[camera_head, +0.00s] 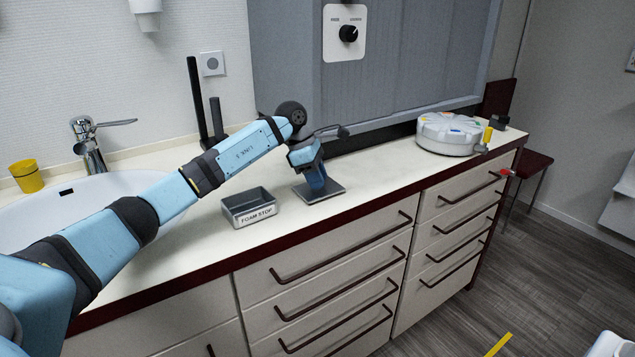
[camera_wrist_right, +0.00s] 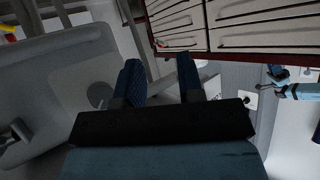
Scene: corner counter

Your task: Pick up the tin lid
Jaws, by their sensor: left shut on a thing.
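The tin lid (camera_head: 333,190) is a flat, dark grey rectangle at the counter's front, just right of the open grey tin (camera_head: 248,207) labelled "FOAM STOP". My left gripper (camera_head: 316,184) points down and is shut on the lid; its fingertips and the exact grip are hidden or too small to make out. I cannot tell whether the lid touches the counter. My right gripper (camera_wrist_right: 158,80) shows in the right wrist view with its two dark blue fingers apart and nothing between them.
A white round container (camera_head: 447,134) with coloured marks stands at the counter's right end. A yellow cup (camera_head: 27,176) and tap (camera_head: 92,145) stand by the sink at left. Black upright posts (camera_head: 202,112) stand behind my left arm. Bare counter (camera_head: 385,165) lies right of the lid.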

